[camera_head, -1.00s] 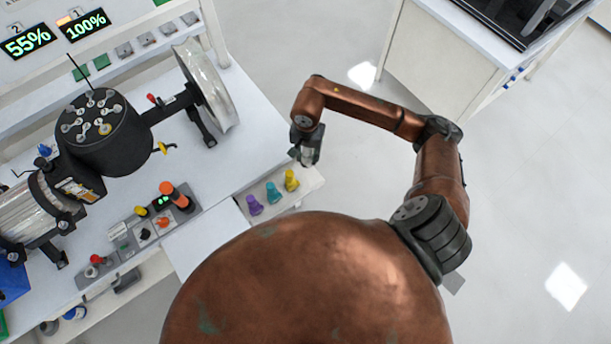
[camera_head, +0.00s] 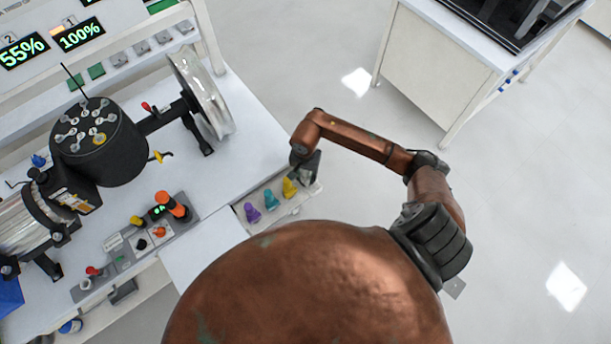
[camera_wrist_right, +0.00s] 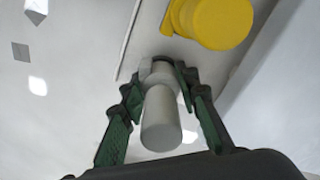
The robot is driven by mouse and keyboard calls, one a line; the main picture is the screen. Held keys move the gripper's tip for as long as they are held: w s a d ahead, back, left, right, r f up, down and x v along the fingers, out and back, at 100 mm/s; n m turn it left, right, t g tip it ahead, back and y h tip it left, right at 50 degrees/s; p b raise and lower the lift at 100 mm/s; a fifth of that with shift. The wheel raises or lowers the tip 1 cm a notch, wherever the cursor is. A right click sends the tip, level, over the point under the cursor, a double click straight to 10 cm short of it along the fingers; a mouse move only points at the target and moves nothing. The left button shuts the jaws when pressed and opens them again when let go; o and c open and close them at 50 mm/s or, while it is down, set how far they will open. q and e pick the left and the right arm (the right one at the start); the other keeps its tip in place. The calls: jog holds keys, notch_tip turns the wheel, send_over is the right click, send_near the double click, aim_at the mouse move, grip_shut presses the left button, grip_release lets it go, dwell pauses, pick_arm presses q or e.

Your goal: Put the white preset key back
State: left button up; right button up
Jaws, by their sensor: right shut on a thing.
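The white preset key (camera_wrist_right: 161,122) is held between the fingers of my right gripper (camera_wrist_right: 160,78). In the wrist view its round end points toward the camera, and its far end is at or just over the pale key shelf (camera_head: 297,204); I cannot tell whether it is seated. In the head view my right gripper (camera_head: 306,170) is at the shelf's far right end, beside the yellow key (camera_head: 289,188), and hides the white key. The teal key (camera_head: 271,199) and purple key (camera_head: 252,212) stand farther left in the same row. My left gripper is not in view.
The yellow key (camera_wrist_right: 218,20) is close by in the wrist view. A control box with an orange knob (camera_head: 170,205) and a black drum (camera_head: 98,145) are on the bench to the left. Open floor lies right of the shelf.

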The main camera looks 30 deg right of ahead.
jog(key=shift+f, duration=0.15)
jog(key=o, duration=1)
jog(key=shift+o, duration=0.2)
notch_tip(320, 180, up, 12)
jog(key=shift+r, duration=0.2)
